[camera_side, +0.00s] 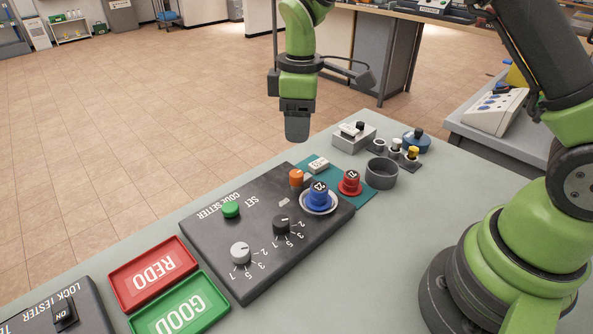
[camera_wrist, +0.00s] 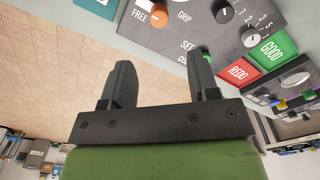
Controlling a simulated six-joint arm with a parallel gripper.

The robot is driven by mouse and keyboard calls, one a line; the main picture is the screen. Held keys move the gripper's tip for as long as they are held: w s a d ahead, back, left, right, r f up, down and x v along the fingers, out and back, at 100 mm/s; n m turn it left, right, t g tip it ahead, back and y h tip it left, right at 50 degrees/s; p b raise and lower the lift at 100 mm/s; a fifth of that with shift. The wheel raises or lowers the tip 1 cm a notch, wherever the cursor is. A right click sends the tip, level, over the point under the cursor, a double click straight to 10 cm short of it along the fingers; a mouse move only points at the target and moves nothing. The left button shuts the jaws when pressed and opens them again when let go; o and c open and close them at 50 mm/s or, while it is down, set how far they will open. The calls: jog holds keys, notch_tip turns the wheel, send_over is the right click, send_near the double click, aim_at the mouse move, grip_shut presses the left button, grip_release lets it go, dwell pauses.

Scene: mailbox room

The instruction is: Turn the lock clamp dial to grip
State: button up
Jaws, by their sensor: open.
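The lock clamp dial (camera_side: 296,177) is an orange knob near the far edge of the dark code setter panel (camera_side: 213,262). In the wrist view the orange dial (camera_wrist: 159,17) sits between the words FREE, on its left, and GRIP, on its right. I cannot tell clearly where its pointer stands. My gripper (camera_side: 297,130) hangs above the far edge of the panel, apart from the dial. Its two fingers (camera_wrist: 163,75) are spread with nothing between them. In the wrist view the dial lies beyond the fingertips.
A blue lock (camera_side: 319,195) on a round seat stands beside the dial. A red lock (camera_side: 349,183) is on a teal mat. A black dial (camera_side: 282,225), a grey dial (camera_side: 240,252) and a green button (camera_side: 230,209) are on the panel. Red (camera_side: 150,271) and green (camera_side: 178,306) trays lie left.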

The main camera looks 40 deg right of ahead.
aim_at(296, 173)
jog(key=shift+w+f+n, duration=0.2)
jog(key=shift+f+n, duration=0.1)
jog(key=shift+f, duration=0.7)
notch_tip(296, 173, down, 10)
jog(key=shift+r, duration=0.25)
jog(key=c, duration=0.9)
jog(key=shift+c, duration=0.2)
